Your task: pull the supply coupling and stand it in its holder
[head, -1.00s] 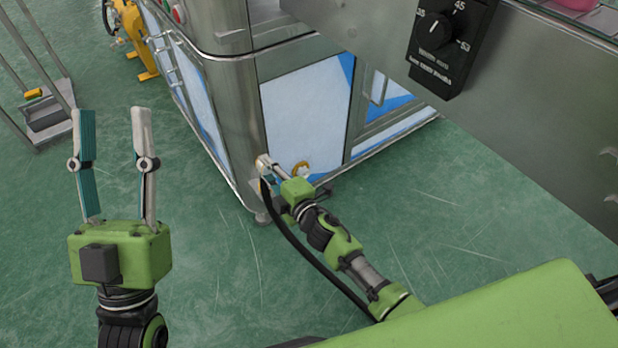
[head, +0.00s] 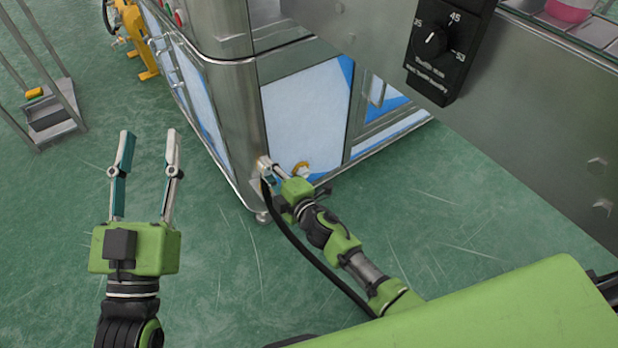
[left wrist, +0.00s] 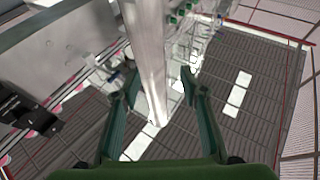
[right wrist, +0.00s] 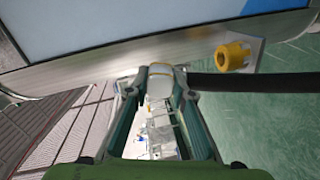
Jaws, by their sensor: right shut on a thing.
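The supply coupling (right wrist: 160,82) is a pale fitting between the fingertips of my right gripper (right wrist: 158,84), which is shut on it. In the head view my right gripper (head: 270,166) is low at the machine's near corner. A black hose (head: 298,245) runs down from there. In the right wrist view the hose (right wrist: 265,83) runs off to the right. A yellow cup-like fitting (right wrist: 232,57) sits on a metal plate to the right of the coupling, apart from it; I cannot tell whether it is the holder. My left gripper (head: 147,150) is open and empty above the floor.
The steel machine cabinet (head: 238,130) stands behind the right gripper. A large steel panel with a black dial box (head: 440,50) overhangs at right. A metal frame stand (head: 45,110) and a yellow machine (head: 135,40) are at far left. Green floor lies open between.

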